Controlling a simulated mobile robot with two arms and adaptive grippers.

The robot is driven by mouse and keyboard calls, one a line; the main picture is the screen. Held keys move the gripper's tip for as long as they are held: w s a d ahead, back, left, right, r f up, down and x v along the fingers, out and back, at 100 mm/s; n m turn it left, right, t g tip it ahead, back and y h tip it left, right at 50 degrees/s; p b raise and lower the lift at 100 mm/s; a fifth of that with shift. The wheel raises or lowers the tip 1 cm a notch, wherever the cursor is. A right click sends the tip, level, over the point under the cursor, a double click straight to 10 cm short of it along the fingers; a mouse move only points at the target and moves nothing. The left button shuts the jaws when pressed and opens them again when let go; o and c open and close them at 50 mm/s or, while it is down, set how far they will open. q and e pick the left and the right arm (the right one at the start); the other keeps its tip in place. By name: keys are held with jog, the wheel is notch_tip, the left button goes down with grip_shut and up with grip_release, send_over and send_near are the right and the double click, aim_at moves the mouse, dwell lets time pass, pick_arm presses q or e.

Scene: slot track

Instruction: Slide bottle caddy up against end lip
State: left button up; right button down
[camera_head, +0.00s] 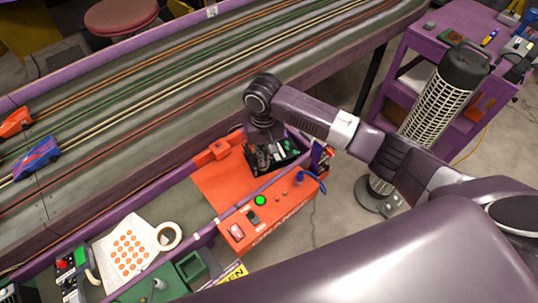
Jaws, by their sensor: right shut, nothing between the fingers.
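The bottle caddy (293,158) is a small black open box with green-topped bottles in it. It stands at the far right part of the orange work surface (222,185). A purple raised edge (304,139) runs along the right end, close to the caddy; I cannot tell whether they touch. My right gripper (262,155) points down from the wrist at the caddy's left side. It is shut with nothing in it, and its fingertips are hard to make out against the dark caddy. I cannot tell whether they touch it. My left gripper is not in view.
A tape roll (168,236) lies at the lower left.

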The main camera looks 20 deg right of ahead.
notch_tip(320, 180, down, 6)
jog(key=shift+r, duration=0.15)
jog(key=shift+f, duration=0.5)
jog(key=shift+w+d+b, duration=0.2)
jog(key=shift+w+b, duration=0.15)
jog(key=shift+w, duration=1.25)
jog(key=shift+r, duration=0.1)
